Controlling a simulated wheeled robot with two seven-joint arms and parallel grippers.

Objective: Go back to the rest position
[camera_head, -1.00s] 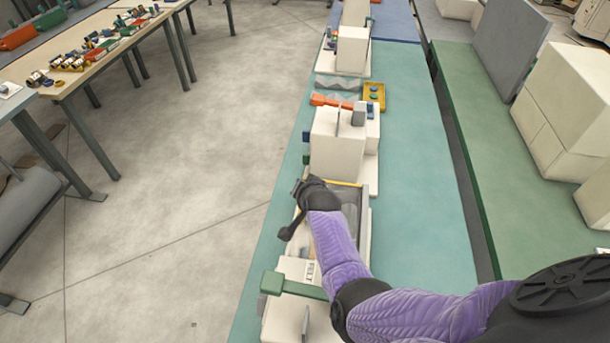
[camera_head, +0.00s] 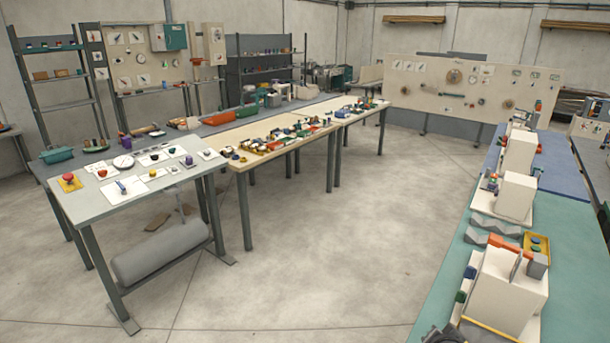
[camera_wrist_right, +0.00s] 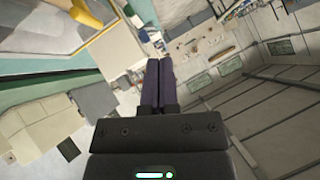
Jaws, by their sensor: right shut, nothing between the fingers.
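My right gripper (camera_wrist_right: 159,64) shows in the right wrist view with its two dark fingers together and nothing between them. Blurred benches, walls and floor fill the view beyond the fingertips. In the head view, only a small dark part of my right arm shows at the bottom edge, beside the cream machine (camera_head: 500,295) on the teal bench (camera_head: 455,285). My left gripper is in neither view.
A grey table (camera_head: 85,205) with buttons and small parts stands at the left. A wooden-topped table (camera_head: 265,165) with several coloured parts stands behind it. Open concrete floor (camera_head: 320,260) lies between these tables and the teal bench. A panel board (camera_head: 430,85) stands at the back.

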